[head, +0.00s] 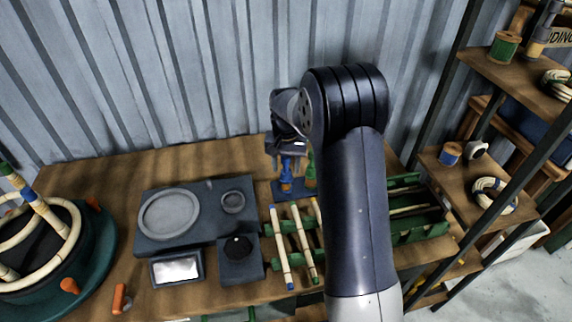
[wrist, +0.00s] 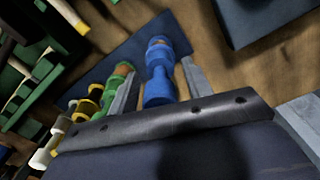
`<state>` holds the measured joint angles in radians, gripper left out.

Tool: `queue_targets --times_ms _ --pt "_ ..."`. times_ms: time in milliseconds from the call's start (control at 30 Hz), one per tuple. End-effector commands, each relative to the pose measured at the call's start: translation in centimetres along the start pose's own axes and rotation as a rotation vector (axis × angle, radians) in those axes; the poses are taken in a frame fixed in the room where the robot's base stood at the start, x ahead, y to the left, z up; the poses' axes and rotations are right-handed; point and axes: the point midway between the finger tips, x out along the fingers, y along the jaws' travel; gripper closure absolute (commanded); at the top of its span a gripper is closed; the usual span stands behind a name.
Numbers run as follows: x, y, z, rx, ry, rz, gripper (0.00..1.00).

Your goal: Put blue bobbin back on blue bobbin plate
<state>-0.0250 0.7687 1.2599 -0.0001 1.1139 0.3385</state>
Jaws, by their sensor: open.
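My gripper (head: 286,160) points down at the back of the bench and is open. In the wrist view its two grey fingers (wrist: 160,82) stand either side of an upright blue turned piece (wrist: 158,88), which looks like a handle or bobbin. This blue piece also shows in the head view (head: 286,178), standing over a dark blue plate (head: 279,194). The plate also shows in the wrist view (wrist: 143,50). A blue-wound bobbin (head: 450,153) sits on the right shelf. I cannot tell which of these is the task's bobbin.
Beside the blue piece stand a green piece (wrist: 112,88) and a yellow-black piece (wrist: 86,107). A green rack with pale rods (head: 291,245) lies in front. A dark tray with round recesses (head: 215,215) is left. A green spool (head: 504,47) stands on the upper right shelf.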

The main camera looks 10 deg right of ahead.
Motion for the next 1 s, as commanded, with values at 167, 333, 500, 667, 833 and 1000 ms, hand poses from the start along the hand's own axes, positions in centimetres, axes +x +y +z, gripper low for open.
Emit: queue_targets --times_ms 167,333,500,667,833,1000 --pt "-3.0 0.0 -0.1 0.0 0.006 -0.002 0.53" --pt "-6.8 0.0 -0.1 0.0 0.006 -0.002 0.53" --pt "-9.9 0.0 -0.1 0.0 0.004 -0.002 0.53" --pt "-11.6 0.0 -0.1 0.0 0.003 -0.001 0.53" --pt "-12.0 0.0 0.0 0.0 0.0 0.0 0.53" --pt "-12.0 0.0 0.0 0.0 0.001 0.0 0.53"
